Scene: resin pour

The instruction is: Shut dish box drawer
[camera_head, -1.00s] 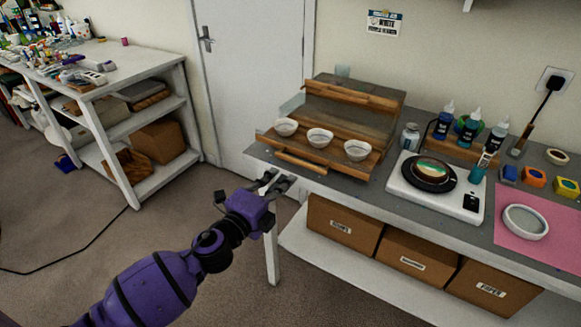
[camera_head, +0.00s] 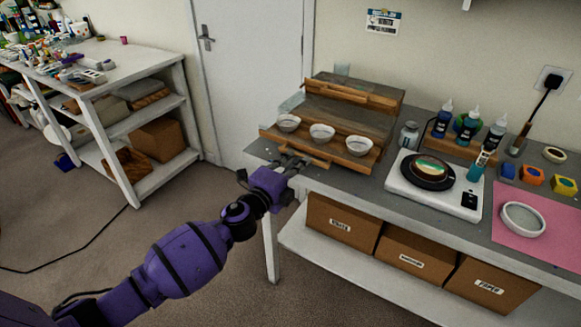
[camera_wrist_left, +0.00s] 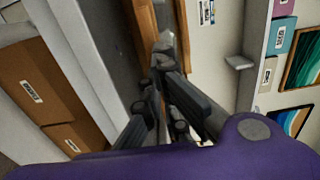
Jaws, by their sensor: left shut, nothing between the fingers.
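The wooden dish box (camera_head: 350,94) stands on the grey bench against the wall. Its drawer (camera_head: 330,158) is pulled out towards me and carries three white bowls (camera_head: 322,133). A wooden handle (camera_head: 300,155) runs along the drawer front. My left gripper (camera_head: 290,163) is shut and empty, with its fingertips at the left part of the drawer front, by the handle. In the left wrist view the fingertips (camera_wrist_left: 163,45) overlap a strip of the wood; whether they touch it I cannot tell. My right gripper is not in view.
A white scale (camera_head: 434,184) with a dish on it, a jar (camera_head: 409,135) and a wooden bottle rack stand right of the box. A pink mat (camera_head: 540,238) lies farther right. Cardboard boxes (camera_head: 342,222) fill the shelf below.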

